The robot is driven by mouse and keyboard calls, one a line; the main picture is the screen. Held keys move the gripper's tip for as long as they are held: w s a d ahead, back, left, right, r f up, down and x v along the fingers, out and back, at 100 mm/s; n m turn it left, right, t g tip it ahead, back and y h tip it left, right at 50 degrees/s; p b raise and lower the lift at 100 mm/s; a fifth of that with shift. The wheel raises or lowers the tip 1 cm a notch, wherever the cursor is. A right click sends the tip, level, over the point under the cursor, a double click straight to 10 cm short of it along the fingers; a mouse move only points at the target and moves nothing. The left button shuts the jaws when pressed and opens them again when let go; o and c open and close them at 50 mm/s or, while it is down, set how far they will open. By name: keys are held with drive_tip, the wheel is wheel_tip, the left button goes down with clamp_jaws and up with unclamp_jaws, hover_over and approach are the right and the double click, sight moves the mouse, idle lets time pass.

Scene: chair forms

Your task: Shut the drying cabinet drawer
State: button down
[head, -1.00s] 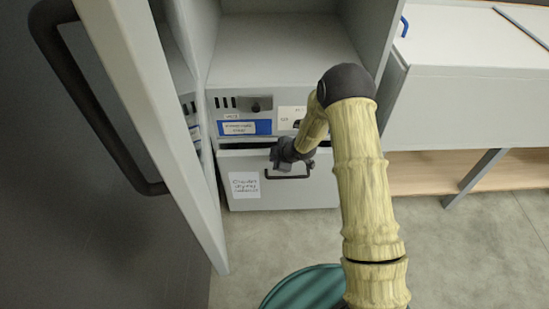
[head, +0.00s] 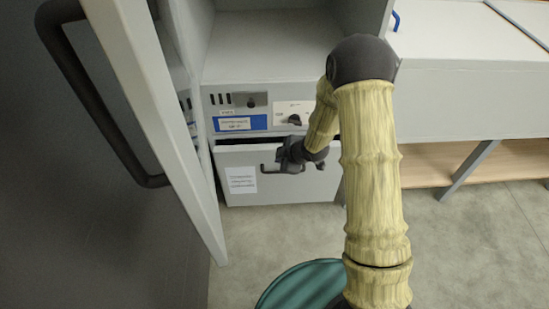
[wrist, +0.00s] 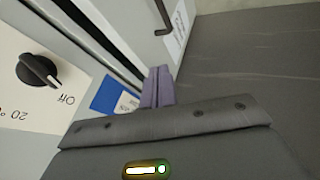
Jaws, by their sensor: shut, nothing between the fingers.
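The drying cabinet drawer (head: 300,190) is the light grey bottom drawer with a white paper label. It stands partly open, with a dark gap along its top edge. Its dark handle (head: 265,171) is partly hidden by my gripper. My gripper (head: 288,162) is shut and empty, close in front of the handle and upper drawer front. In the wrist view, the fingers (wrist: 157,86) lie near the drawer front (wrist: 118,22), with the handle (wrist: 181,17) beyond them. I cannot tell whether they touch the drawer.
The open cabinet door (head: 150,110) with a black bar handle stands at the left. Above the drawer is a panel with a knob (head: 294,120) and a blue label (head: 256,122). A white bench (head: 450,95) stands right. A teal round object (head: 300,285) is on the floor.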

drive_tip(key=shift+v, duration=1.2)
drive_tip(key=s+d+r+m+h, duration=0.4)
drive_tip(key=s+d+r+m, duration=0.2)
drive_tip(key=d+r+m, duration=0.35)
drive_tip(key=s+d+r+m+g, duration=0.1)
drive_tip(key=s+r+m, duration=0.2)
drive_tip(key=s, duration=0.4)
drive_tip(key=s+d+r+m+g+h, duration=0.1)
drive_tip(key=s+d+r+m, duration=0.1)
drive_tip(key=s+m, duration=0.3)
drive_tip(key=shift+s+d+r+g, duration=0.3)
drive_tip(key=shift+s+r+g, duration=0.1)
drive_tip(key=shift+s+r, duration=0.4)
